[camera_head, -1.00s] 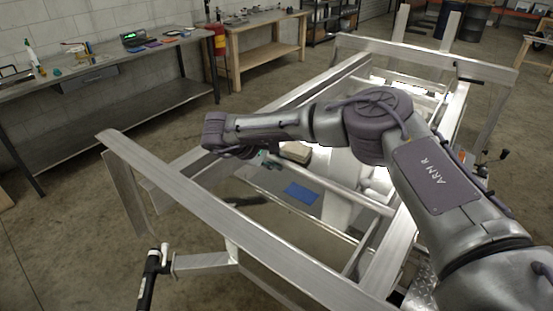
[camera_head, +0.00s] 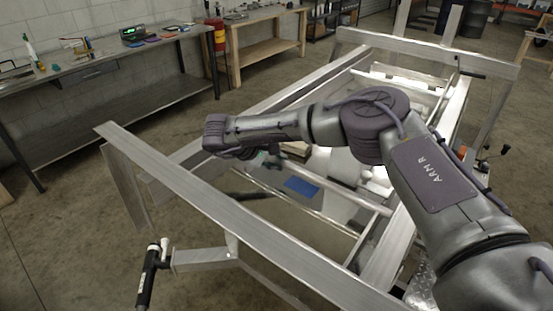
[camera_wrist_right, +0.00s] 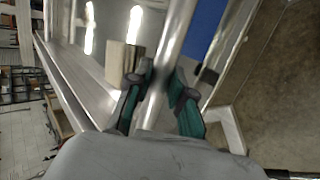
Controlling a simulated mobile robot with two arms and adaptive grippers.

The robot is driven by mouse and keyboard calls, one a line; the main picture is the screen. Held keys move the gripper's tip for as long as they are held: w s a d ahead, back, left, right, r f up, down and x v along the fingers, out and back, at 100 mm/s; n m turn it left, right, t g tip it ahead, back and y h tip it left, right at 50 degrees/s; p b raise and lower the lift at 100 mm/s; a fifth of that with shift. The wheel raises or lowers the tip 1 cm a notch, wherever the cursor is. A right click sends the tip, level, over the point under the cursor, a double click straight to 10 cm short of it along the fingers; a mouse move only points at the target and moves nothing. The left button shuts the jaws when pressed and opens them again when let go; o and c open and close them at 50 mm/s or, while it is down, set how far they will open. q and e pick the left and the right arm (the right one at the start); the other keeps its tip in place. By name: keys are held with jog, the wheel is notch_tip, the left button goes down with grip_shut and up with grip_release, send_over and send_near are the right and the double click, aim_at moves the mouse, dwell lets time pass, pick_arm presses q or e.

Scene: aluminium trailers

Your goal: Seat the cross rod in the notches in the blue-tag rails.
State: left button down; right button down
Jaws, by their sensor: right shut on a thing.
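A bright metal rod, which I take as the cross rod (camera_wrist_right: 169,55), runs between the teal and dark fingers of my right gripper (camera_wrist_right: 162,88) in the right wrist view, and the gripper is shut on it. In the head view my right gripper (camera_head: 274,158) is below the wrist, over the trailer frame, partly hidden by my arm. A rod (camera_head: 345,194) extends from near it toward the right rail. A flat blue patch (camera_head: 301,187) shows just below the rod; it also appears in the right wrist view (camera_wrist_right: 206,28). The notches cannot be made out. My left gripper is not in view.
The aluminium trailer frame (camera_head: 215,205) surrounds the work area. My right arm covers much of its middle. A black-handled jack (camera_head: 148,275) stands at the near left corner. Benches with tools (camera_head: 100,70) stand along the back wall. Open floor lies to the left.

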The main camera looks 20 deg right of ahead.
jog(key=shift+f+b, duration=0.35)
jog(key=shift+f, duration=0.4)
jog(key=c, duration=1)
grip_release()
jog(key=shift+r, duration=0.1)
jog(key=shift+o, duration=0.2)
jog(key=v, duration=1.2)
